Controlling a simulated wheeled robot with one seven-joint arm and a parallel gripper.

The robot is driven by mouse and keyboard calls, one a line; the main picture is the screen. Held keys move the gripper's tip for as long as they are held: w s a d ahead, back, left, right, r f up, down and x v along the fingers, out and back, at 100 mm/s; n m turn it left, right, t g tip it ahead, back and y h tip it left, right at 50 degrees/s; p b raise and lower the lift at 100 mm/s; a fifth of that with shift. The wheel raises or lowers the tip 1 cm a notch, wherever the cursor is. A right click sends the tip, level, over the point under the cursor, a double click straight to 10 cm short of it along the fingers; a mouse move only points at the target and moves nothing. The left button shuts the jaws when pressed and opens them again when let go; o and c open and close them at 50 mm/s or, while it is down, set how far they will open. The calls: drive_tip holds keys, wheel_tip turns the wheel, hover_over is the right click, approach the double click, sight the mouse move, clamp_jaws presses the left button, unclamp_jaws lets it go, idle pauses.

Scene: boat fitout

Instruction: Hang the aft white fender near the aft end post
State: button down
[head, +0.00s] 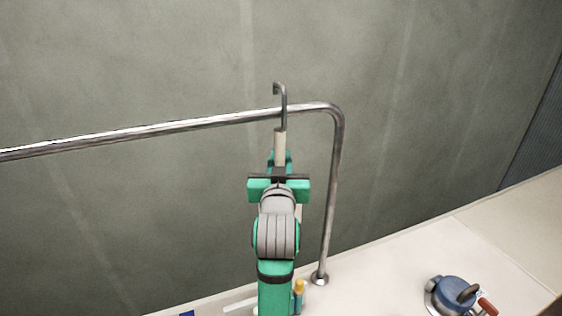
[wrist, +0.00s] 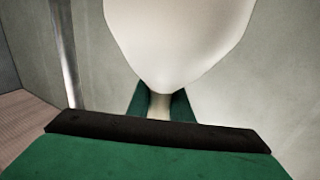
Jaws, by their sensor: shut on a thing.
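My gripper (head: 279,165) is shut on the white fender's narrow pale neck, just below the rail (head: 180,128) in the head view. The neck also shows between the green fingers (wrist: 160,103) in the wrist view. The fender's rounded white body (wrist: 180,40) fills the upper middle there; my arm mostly hides it in the head view. A dark grey hook (head: 284,98) rises from the neck, its bent tip above the rail. The shank crosses the rail in the picture; I cannot tell whether they touch. The end post (head: 330,200) stands close to the right.
The post's foot (head: 320,279) sits on a pale deck (head: 420,262). A blue round device (head: 456,294) with a red handle (head: 487,307) is at the lower right. A yellow-topped item (head: 299,288) is beside my arm. A plain grey-green wall (head: 120,70) lies behind.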

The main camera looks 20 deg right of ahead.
drive_tip(key=shift+w, duration=0.25)
drive_tip(key=shift+f, duration=1.5)
